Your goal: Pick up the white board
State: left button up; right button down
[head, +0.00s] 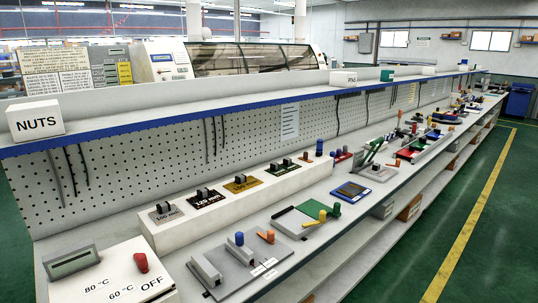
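I cannot tell for certain which thing is the white board. A flat pale grey plate (296,224) lies on the bench next to a dark green flat piece and yellow and green knobs. A larger grey fixture (236,270) with two raised bars and a blue knob is in front of it. A white sheet with lines (290,121) hangs on the perforated back panel. Neither of my grippers is in view.
A long white bench (350,216) runs to the far right. A white control box (108,276) stands at the near left. A raised white block (235,204) carries several switches. A blue-edged shelf (180,122) overhangs the bench. Green floor (480,215) is clear at right.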

aim_at(166, 212)
jog(key=i+j+z, duration=0.2)
jog(key=j, duration=0.25)
jog(key=j+z, duration=0.2)
jog(key=j, duration=0.2)
jog(key=j+z, duration=0.2)
jog(key=j, duration=0.25)
jog(key=i, duration=0.05)
